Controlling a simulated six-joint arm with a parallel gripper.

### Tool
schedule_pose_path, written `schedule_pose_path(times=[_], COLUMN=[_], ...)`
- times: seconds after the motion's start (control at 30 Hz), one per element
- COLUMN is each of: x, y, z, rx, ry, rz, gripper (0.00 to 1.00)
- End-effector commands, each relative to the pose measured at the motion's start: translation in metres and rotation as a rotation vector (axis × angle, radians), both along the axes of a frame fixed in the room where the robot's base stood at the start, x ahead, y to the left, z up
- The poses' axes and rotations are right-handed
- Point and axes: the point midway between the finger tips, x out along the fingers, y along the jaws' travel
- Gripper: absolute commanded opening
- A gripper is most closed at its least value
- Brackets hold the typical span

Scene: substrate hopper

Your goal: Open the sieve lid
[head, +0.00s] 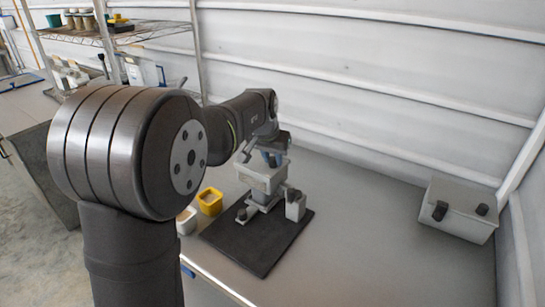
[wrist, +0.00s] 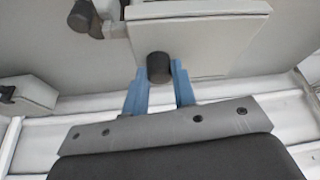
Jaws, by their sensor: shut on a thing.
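The grey hopper (head: 262,180) stands on a dark mat. A pale flat panel, which looks like the sieve lid (head: 247,150), shows tilted at its top in the head view. In the wrist view the lid (wrist: 205,42) is a light grey plate with a black round knob (wrist: 158,67) near its edge. My gripper (wrist: 159,72) has its two blue fingers shut on this knob, one on each side. In the head view my gripper (head: 271,158) is above the hopper, and the knob is hidden there.
The dark mat (head: 252,253) lies on the grey bench. A yellow cup (head: 210,201) and a white cup (head: 186,221) stand to its left. A grey box (head: 457,207) with black knobs stands at the right. The bench between mat and box is clear.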

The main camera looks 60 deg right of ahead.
Motion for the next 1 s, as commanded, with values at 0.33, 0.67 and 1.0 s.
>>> schedule_pose_path(times=[0.33, 0.67, 1.0], x=[0.062, 0.094, 0.093], y=[-0.002, -0.003, -0.003], z=[0.001, 0.001, 0.001], rx=[-0.001, -0.002, -0.002], ry=[0.0, 0.0, 0.0], rz=[0.004, -0.001, -0.001], gripper=[0.0, 0.0, 0.47])
